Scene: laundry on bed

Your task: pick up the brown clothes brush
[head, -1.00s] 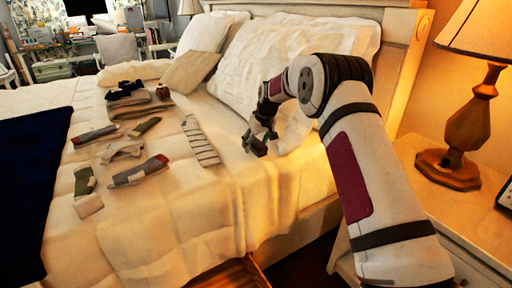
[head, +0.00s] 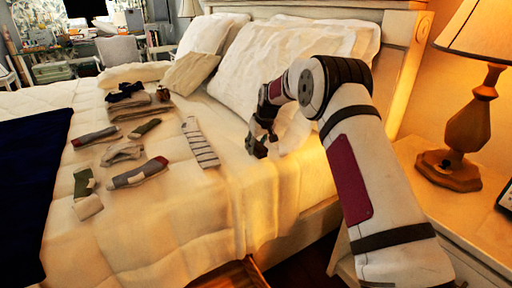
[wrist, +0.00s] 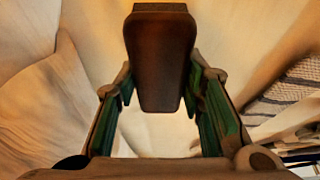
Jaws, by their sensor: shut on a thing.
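The brown clothes brush (wrist: 160,58) shows in the wrist view as a dark brown, tapering block, upright in the picture between the green-padded fingers. My gripper (wrist: 160,88) is shut on it; the pads sit at its two sides. In the head view, my gripper (head: 257,149) is low over the right side of the bed, just in front of the large pillows. The brush cannot be made out clearly there, being small and dark among the fingers. Whether it touches the bedding is hard to tell.
The cream bed (head: 170,235) carries several socks, with a striped one (head: 200,142) left of my gripper. Folded clothes (head: 138,104) lie farther back. White pillows (head: 300,60) stand behind my gripper. A lamp (head: 465,125) stands on the nightstand at right.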

